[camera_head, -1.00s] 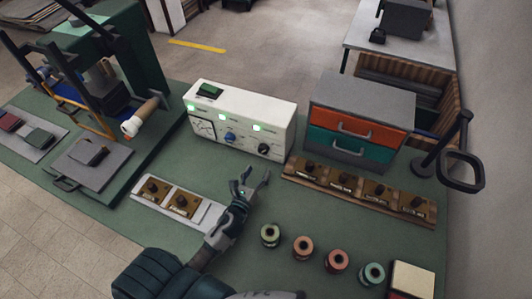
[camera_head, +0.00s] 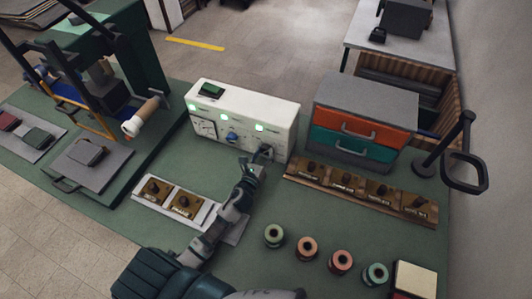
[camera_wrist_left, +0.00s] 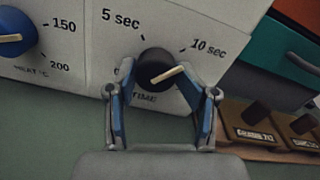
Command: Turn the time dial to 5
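The black time dial (camera_wrist_left: 158,72) sits on the front of the white control box (camera_head: 222,108), under the "5 sec" and "10 sec" marks. Its pale pointer points right and slightly up, toward the "10 sec" side. My left gripper (camera_wrist_left: 157,80) has its two fingers apart, one on each side of the dial, with gaps showing between fingers and dial. In the head view the left gripper (camera_head: 257,161) is at the box's lower right front and partly hides the dial (camera_head: 266,151). My right gripper is not in view.
A blue heat dial (camera_wrist_left: 12,38) is left of the time dial. A drawer cabinet (camera_head: 365,95) stands close right of the box. Wooden stamp blocks (camera_head: 345,183) and several spools (camera_head: 307,247) lie on the green table. The press (camera_head: 110,85) is at left.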

